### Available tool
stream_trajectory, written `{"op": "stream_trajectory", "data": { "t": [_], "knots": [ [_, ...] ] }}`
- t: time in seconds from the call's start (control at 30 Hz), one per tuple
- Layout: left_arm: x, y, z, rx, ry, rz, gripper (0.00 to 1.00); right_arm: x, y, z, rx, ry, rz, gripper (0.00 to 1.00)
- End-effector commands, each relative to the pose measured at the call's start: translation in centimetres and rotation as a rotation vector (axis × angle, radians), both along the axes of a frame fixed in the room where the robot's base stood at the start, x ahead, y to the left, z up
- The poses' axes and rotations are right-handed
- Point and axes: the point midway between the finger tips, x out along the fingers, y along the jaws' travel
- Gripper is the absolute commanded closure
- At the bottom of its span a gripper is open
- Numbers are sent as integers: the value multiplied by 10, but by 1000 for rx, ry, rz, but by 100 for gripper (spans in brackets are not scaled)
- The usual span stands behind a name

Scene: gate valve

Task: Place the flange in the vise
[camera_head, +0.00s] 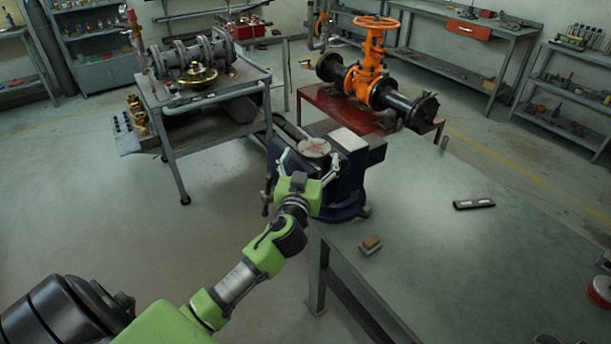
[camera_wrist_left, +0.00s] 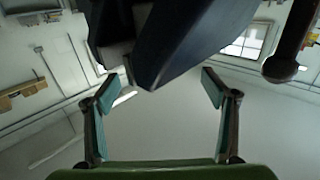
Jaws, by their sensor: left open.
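The blue vise (camera_head: 350,177) is mounted at the corner of the grey workbench. A round pale grey disc with reddish marks, which looks like the flange (camera_head: 314,147), shows at the vise's jaws; whether the jaws clamp it I cannot tell. My left gripper (camera_head: 311,166) is open at the near side of the vise, just below the disc in the picture. In the left wrist view, its spread fingers (camera_wrist_left: 158,88) have nothing between their tips, and the dark vise body (camera_wrist_left: 185,45) fills the top. The flange cannot be made out there. My right gripper is out of view.
A cart (camera_head: 185,100) with pipe parts and a brass piece (camera_head: 196,75) stands behind left. An orange gate valve (camera_head: 370,60) sits on a red stand (camera_head: 335,105) behind the vise. A small block (camera_head: 371,244) and a dark flat tool (camera_head: 473,203) lie on the otherwise mostly clear bench.

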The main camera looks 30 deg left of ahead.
Motion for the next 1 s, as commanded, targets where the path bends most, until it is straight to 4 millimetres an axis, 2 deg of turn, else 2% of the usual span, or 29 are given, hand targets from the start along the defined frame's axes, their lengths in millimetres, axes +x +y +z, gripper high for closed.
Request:
{"op": "stream_trajectory", "data": {
  "t": [0.03, 0.2, 0.4, 0.53, 0.77, 0.87, 0.97, 1.0],
  "knots": [
    [-11, -6, -5, -4, 2, -2, 22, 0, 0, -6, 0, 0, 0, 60],
    [-43, -18, -4, -4, 1, -1, 22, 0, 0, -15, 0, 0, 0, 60],
    [-69, -29, -2, -1, 1, -1, 22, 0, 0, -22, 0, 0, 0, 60],
    [-76, -32, 0, -1, 0, 0, 22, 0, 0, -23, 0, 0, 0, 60],
    [-77, -32, -2, 1, 5, 0, 22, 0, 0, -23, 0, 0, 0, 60],
    [-73, -34, -28, 5, 57, -10, 22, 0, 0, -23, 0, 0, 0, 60],
    [-69, -38, -87, 15, 177, -36, 22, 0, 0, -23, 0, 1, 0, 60],
    [-70, -41, -120, 18, 243, -52, 22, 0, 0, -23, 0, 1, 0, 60]
  ]
}}
